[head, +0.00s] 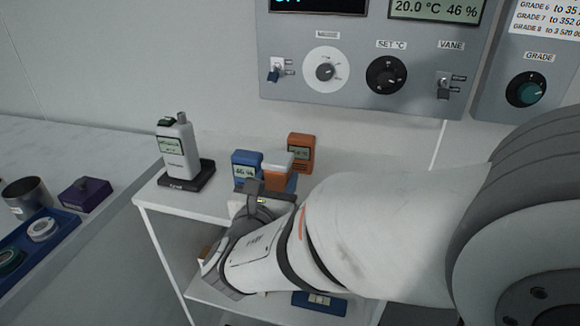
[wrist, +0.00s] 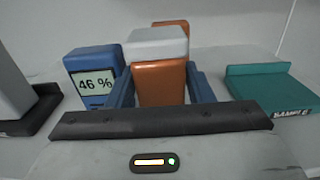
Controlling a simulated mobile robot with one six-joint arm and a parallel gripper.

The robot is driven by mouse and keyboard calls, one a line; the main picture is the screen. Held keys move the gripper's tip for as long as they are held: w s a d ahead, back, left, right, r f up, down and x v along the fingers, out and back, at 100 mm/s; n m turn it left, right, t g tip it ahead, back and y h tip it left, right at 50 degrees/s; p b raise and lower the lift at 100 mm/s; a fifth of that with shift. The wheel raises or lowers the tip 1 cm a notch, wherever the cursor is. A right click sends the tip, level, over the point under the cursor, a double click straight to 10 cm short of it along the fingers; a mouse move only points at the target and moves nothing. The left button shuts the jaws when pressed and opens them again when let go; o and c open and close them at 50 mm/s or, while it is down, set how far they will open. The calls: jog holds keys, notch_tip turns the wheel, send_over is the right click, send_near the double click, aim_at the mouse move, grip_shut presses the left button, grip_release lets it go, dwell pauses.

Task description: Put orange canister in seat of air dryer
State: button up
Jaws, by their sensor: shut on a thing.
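The orange canister (head: 277,180), a block with a white top, is held upright at the far end of my arm, over the white cart's top. In the wrist view the orange canister (wrist: 161,84) sits between the two blue fingers of my gripper (wrist: 162,92), which is shut on it. In the head view my gripper (head: 278,186) is partly hidden by my own wrist. Whether the canister's underside touches the cart top is hidden. I cannot make out an air dryer or its seat for certain in either view.
A blue meter (head: 247,165) stands close left of the canister, an orange meter (head: 301,152) behind it. A white handheld instrument (head: 178,150) stands on a black base at left. A teal "SAMPLE" tray (wrist: 270,90) lies right. A control panel (head: 360,60) hangs on the wall behind.

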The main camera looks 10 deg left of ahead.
jog(key=shift+c, duration=0.9)
jog(key=shift+r, duration=0.1)
notch_tip(320, 180, up, 18)
jog(key=p, duration=0.4)
jog(key=shift+d, duration=0.1)
